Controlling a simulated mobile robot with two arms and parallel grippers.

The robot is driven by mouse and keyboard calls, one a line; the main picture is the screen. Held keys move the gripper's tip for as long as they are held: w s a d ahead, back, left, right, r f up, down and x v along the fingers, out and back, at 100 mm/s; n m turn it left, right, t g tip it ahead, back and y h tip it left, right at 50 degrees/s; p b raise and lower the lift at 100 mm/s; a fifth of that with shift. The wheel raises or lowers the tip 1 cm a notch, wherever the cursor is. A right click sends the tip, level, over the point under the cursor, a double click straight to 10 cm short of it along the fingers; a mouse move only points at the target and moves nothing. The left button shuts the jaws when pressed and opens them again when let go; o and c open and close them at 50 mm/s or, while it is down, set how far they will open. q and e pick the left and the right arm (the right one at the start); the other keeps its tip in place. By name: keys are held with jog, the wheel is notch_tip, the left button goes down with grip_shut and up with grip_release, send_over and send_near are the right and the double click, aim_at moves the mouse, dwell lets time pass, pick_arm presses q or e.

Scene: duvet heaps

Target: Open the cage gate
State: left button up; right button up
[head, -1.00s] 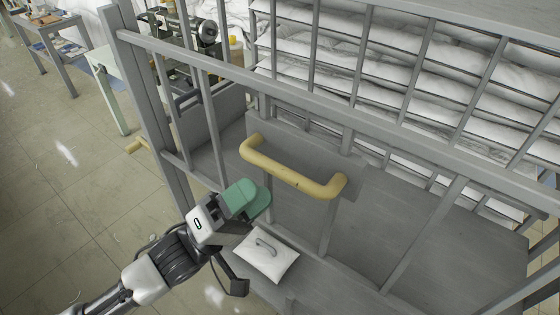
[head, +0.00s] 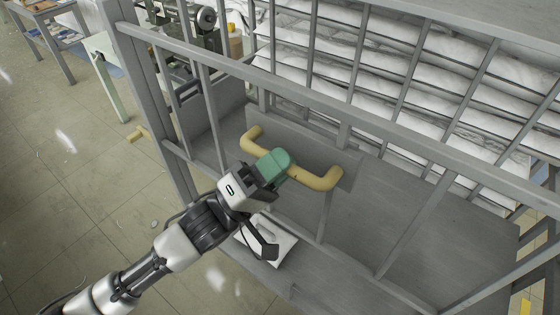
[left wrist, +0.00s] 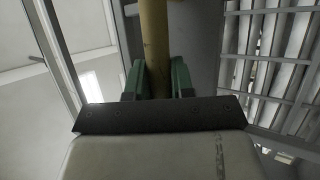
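The cage gate is a grey barred panel with a yellow handle (head: 318,180), a thick bar bent at both ends, on a grey plate (head: 300,140). My left gripper (head: 274,163) reaches in from the lower left, with its green fingers at the left-middle part of the handle. In the left wrist view the yellow handle (left wrist: 154,45) runs between the two green fingers (left wrist: 158,82), close against both sides. The fingers look shut around it. The gate stands in line with the cage frame. My right gripper is out of view.
Grey bars and posts (head: 165,125) surround the gate. Open tiled floor (head: 75,190) stretches to the left, with a table (head: 55,30) at the far left.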

pick_arm(q)
grip_shut()
pick_arm(e)
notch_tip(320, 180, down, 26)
jog(key=b, duration=2.6)
pick_arm(q)
notch_tip(320, 180, down, 44)
jog(key=b, duration=0.4)
jog(key=shift+b, duration=0.35)
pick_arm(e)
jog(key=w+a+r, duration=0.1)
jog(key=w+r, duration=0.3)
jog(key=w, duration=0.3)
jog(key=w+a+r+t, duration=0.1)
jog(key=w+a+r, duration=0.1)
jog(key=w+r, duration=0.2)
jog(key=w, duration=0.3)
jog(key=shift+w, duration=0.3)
pick_arm(q)
jog(key=o, duration=0.8)
grip_release()
jog(key=shift+r, duration=0.1)
jog(key=b+v, duration=0.1)
jog(key=v, duration=1)
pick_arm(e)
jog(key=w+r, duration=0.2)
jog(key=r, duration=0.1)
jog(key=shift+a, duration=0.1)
